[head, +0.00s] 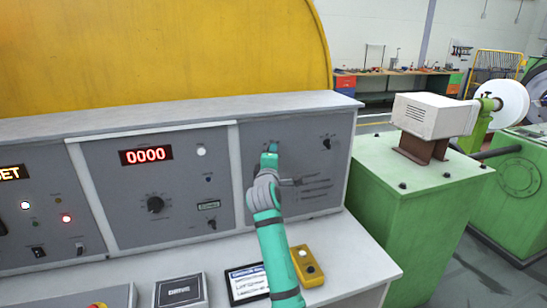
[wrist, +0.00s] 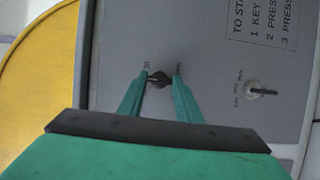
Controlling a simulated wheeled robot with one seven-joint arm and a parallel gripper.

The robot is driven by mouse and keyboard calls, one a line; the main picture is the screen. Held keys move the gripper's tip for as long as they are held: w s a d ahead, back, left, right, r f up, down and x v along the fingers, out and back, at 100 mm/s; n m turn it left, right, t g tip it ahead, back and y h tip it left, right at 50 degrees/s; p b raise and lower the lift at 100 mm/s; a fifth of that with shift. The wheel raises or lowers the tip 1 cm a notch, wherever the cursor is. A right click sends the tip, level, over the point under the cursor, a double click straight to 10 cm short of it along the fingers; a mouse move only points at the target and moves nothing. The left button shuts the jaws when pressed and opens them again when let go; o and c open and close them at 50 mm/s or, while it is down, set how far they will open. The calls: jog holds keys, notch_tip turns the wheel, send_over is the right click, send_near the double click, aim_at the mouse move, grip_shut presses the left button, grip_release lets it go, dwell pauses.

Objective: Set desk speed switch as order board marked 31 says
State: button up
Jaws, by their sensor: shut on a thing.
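My gripper (head: 269,154) reaches the right-hand grey panel (head: 312,163) of the desk. In the wrist view its two green fingers (wrist: 160,84) are closed around a small dark switch knob (wrist: 157,77) on that panel. Small labels flank the knob, too blurred to read. A second switch (head: 326,142) sits to the right on the same panel; in the wrist view its lever (wrist: 262,91) points right. Neither switch's name is legible. A tablet-like board (head: 247,283) with lines of text lies on the desk top; its text and any number are unreadable.
The middle panel has a red 0000 display (head: 146,155) and a black dial (head: 155,204). A yellow box with a button (head: 307,266) and a dark plate (head: 180,291) lie on the desk top. A green machine cabinet (head: 415,190) stands close on the right.

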jog(key=m+g+y, duration=0.1)
jog(key=m, duration=0.2)
jog(key=m+g, duration=0.2)
jog(key=m, duration=0.2)
jog(key=shift+w+r+y, duration=0.1)
jog(key=shift+r+y, duration=0.05)
jog(key=shift+y, duration=0.25)
dwell(0.5)
jog(key=o, duration=1)
jog(key=shift+o, duration=0.2)
jog(key=shift+d+r, duration=0.1)
